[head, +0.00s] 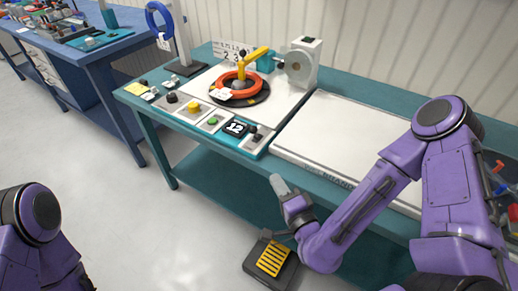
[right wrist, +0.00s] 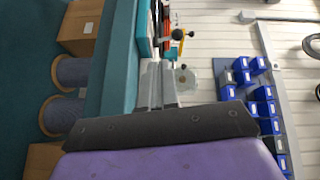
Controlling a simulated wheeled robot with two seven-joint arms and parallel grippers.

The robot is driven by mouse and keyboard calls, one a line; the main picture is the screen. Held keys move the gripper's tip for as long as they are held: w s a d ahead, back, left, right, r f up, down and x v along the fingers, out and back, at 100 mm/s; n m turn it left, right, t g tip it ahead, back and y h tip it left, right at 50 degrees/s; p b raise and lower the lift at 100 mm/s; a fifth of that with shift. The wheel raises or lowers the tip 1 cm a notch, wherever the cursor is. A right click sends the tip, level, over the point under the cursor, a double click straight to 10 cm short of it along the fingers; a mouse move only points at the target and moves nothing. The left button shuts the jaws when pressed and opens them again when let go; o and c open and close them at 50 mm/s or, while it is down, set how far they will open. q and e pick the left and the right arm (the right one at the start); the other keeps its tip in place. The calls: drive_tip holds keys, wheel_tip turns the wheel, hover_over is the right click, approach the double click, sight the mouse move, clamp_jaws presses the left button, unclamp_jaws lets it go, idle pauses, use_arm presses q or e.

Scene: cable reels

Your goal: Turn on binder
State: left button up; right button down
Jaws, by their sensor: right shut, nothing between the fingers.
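The binder stands on the teal bench, with a black turntable (head: 237,92) that bears an orange-red coil (head: 232,84) and a yellow arm (head: 254,56) above it. Its front panel has a green button (head: 213,121), a yellow knob (head: 193,107), dark knobs and a display reading 12 (head: 235,128). My right gripper (head: 278,185) is shut and empty, in front of the bench's front edge and apart from the panel. In the right wrist view its fingers (right wrist: 160,85) are together, with parts of the machine beyond them. My left gripper is out of view; only my left arm shows.
A black foot pedal with a yellow tread (head: 271,260) lies on the floor below my right gripper. A white board (head: 345,140) covers the bench's right part. A stand with a blue coil (head: 160,20) is at the back left. Blue bins (right wrist: 265,108) hang on the wall.

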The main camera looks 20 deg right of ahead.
wheel_tip(320, 180, up, 2)
drive_tip(key=m+t, duration=0.1)
drive_tip(key=b, duration=0.6)
approach(256, 132)
drive_tip(key=w, duration=0.4)
drive_tip(key=w+p, duration=0.1)
drive_tip(key=w, duration=0.1)
drive_tip(key=shift+a+r, duration=0.15)
drive_tip(key=shift+a, duration=0.2)
drive_tip(key=shift+w, duration=0.4)
drive_tip(key=shift+w+d+r+m+p, duration=0.1)
drive_tip(key=shift+r+m+p, duration=0.1)
drive_tip(key=shift+m+p, duration=0.35)
